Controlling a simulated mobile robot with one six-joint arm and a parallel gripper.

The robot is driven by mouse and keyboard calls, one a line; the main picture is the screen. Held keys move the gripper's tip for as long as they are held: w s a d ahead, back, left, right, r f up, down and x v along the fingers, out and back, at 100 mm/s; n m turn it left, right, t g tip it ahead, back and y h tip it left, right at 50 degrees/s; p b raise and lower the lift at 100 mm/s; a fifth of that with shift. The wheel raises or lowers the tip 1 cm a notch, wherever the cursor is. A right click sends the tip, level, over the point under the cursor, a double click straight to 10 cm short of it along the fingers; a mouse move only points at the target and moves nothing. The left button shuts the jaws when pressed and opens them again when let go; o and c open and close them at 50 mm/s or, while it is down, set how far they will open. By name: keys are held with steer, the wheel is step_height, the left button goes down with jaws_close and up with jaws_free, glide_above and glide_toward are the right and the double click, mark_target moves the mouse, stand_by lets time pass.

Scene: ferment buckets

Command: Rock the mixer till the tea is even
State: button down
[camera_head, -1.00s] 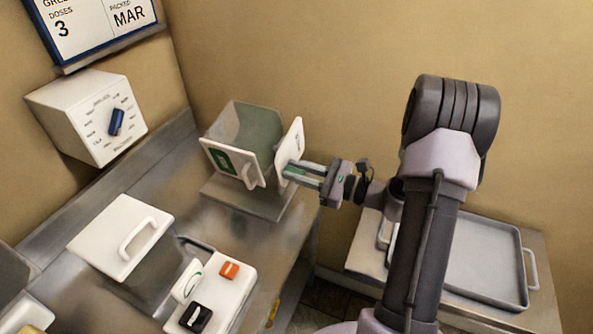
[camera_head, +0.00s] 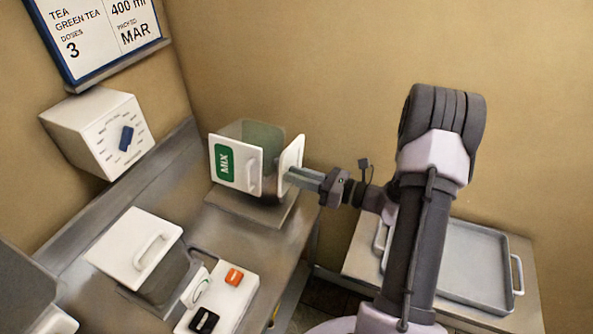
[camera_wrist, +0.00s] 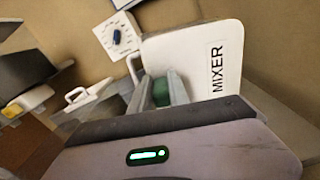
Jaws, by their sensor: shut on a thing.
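The mixer (camera_head: 224,168) is a clear box with white end panels and a green MIX label, on a metal stand at the back of the steel counter. Its right white panel (camera_head: 291,158) faces my gripper. In the wrist view this panel reads MIXER (camera_wrist: 205,60). My gripper (camera_head: 296,176) is shut on the mixer's handle at that panel; the fingers hide most of the grip. The mixer stands nearly upright. The tea inside is dim behind the panels, and I cannot tell how even it is.
A white box with a blue dial (camera_head: 105,130) is on the left wall below a sign (camera_head: 105,40). A white-lidded bin (camera_head: 134,246) and a panel with orange and black switches (camera_head: 225,295) are on the counter. A grey tray (camera_head: 460,265) lies at right.

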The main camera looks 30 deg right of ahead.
mark_target(295, 148)
steer(key=m+p, duration=0.1)
steer(key=r+m+p, duration=0.2)
steer(key=shift+w+d+m+p, duration=0.3)
steer(key=shift+d+m, duration=0.1)
steer(key=m+p, duration=0.1)
steer(key=m, duration=0.1)
steer(key=w+d+r+m+p, duration=0.1)
steer(key=m+p, duration=0.1)
steer(key=shift+d+r+m, duration=0.1)
steer(key=shift+d+m, duration=0.1)
steer(key=shift+m, duration=0.1)
steer(key=m+p, duration=0.1)
steer(key=w+d+m+p, duration=0.1)
steer(key=m, duration=0.1)
steer(key=shift+d+r, duration=0.15)
steer(key=shift+w+d+m+p, duration=0.35)
steer(key=shift+m+p, duration=0.1)
steer(key=shift+m, duration=0.5)
steer(key=shift+w+d+m+p, duration=0.25)
steer(key=shift+m+p, duration=0.2)
steer(key=shift+m, duration=0.5)
steer(key=shift+d, duration=0.1)
steer(key=c, duration=1.2)
jaws_free()
steer(key=shift+c, duration=0.2)
steer(key=shift+s, duration=0.1)
